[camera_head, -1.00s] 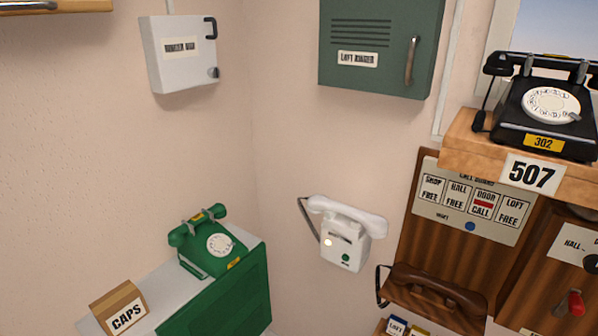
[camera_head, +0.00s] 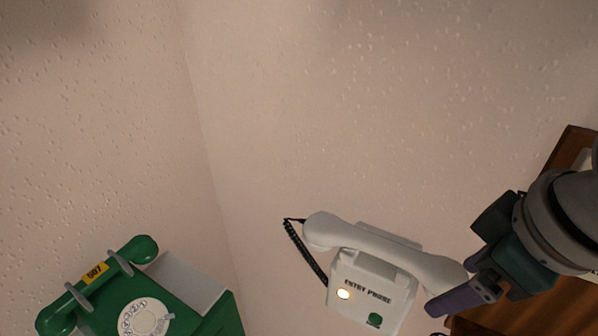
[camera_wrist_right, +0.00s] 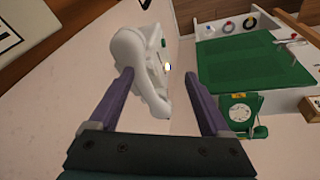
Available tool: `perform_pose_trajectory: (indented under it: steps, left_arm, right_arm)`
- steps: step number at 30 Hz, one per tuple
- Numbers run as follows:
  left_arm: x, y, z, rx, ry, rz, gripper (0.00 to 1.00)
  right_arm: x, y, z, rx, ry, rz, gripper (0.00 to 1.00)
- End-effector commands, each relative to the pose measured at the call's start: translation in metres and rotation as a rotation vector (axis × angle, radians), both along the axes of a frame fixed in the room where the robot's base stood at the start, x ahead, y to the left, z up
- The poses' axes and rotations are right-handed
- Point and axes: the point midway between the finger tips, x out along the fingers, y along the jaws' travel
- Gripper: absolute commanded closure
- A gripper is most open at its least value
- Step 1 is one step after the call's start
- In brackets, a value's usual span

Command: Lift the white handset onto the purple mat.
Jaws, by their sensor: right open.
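The white handset (camera_head: 380,245) rests on the white entry phone (camera_head: 372,288), mounted on the wall in the head view. Its lamp glows, and a black coiled cord hangs at its left. My right gripper (camera_head: 462,275) is at the handset's right end, with a purple finger overlapping that end in the picture. In the right wrist view, the open fingers (camera_wrist_right: 158,82) point toward the handset (camera_wrist_right: 138,65), which shows ahead and between them, nearer the left finger. I cannot tell whether they touch. The purple mat and my left gripper are not in view.
A green dial phone (camera_head: 125,290) stands at the lower left on a cabinet. The wall above the entry phone is bare.

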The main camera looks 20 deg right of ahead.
Motion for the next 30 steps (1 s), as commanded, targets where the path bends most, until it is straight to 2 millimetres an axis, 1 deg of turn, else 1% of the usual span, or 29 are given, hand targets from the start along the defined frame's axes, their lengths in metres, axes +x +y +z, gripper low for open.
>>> perform_pose_trajectory:
  steps: [1, 3, 6, 9, 12, 14, 21, 30]
  left_arm:
    - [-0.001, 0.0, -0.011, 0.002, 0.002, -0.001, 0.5]
    - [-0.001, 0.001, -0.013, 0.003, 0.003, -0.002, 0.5]
    - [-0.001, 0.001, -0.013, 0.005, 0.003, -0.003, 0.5]
    - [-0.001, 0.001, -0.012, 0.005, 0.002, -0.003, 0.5]
    - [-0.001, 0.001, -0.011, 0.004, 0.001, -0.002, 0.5]
    - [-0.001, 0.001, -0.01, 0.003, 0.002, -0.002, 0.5]
    - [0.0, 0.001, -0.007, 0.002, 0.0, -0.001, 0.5]
    - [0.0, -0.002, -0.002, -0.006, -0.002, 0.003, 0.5]
  right_arm:
    - [0.017, -0.008, -0.009, 0.012, -0.006, 0.017, 0.18]
    - [0.037, -0.017, -0.008, 0.037, -0.012, 0.055, 0.18]
    - [0.062, -0.023, -0.003, 0.089, -0.032, 0.12, 0.18]
    - [0.079, -0.022, 0.003, 0.138, -0.056, 0.177, 0.18]
    - [0.088, -0.02, 0.005, 0.165, -0.073, 0.212, 0.18]
    - [0.092, -0.018, 0.002, 0.173, -0.075, 0.221, 0.18]
    - [0.103, -0.012, -0.027, 0.172, -0.074, 0.223, 0.18]
    - [0.112, -0.006, -0.044, 0.171, -0.076, 0.224, 0.18]
